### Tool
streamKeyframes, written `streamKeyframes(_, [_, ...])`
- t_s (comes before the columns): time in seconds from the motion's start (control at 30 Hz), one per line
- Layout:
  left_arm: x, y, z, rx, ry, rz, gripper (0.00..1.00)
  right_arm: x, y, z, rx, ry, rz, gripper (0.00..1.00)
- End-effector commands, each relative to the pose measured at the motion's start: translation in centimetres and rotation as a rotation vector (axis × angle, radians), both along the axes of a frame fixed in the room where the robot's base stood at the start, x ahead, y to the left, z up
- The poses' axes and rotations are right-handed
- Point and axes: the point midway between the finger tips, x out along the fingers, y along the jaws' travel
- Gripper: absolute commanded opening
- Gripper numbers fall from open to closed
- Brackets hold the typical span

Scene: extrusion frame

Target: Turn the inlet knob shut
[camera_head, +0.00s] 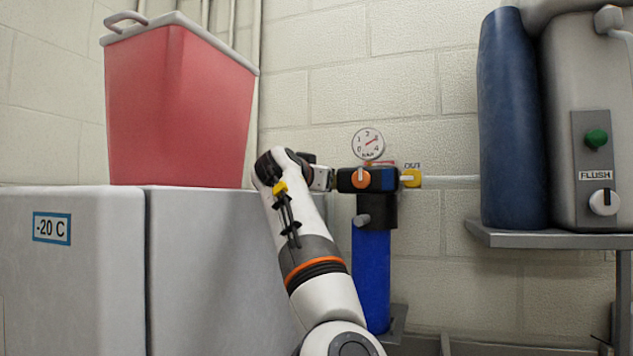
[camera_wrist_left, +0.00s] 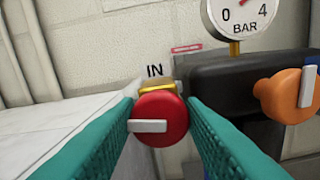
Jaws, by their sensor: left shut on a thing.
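The inlet knob (camera_wrist_left: 163,112) is round and red with a white bar on its face. The bar lies close to level and points left. The knob sits under the "IN" label at the left end of the dark filter head (camera_wrist_left: 225,75). My left gripper (camera_wrist_left: 160,118) has one teal finger on each side of the knob and is shut on it. In the head view my left gripper (camera_head: 323,178) reaches the left end of the filter unit (camera_head: 370,270) and hides the knob there. My right gripper is not in view.
An orange knob (camera_head: 361,177) and a yellow outlet knob (camera_head: 411,178) sit right of the inlet. A pressure gauge (camera_head: 368,144) stands above. A grey freezer (camera_head: 75,275) with a red bin (camera_head: 175,105) is left; a shelf (camera_head: 560,240) with a blue cylinder (camera_head: 510,120) is right.

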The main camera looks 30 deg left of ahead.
Motion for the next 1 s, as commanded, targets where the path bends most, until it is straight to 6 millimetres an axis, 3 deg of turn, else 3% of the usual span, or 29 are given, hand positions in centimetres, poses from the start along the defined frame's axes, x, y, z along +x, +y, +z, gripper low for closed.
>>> streamKeyframes(1.0, [0.0,-0.3,-0.3,0.927,0.219,-0.002,0.13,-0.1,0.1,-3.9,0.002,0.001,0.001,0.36])
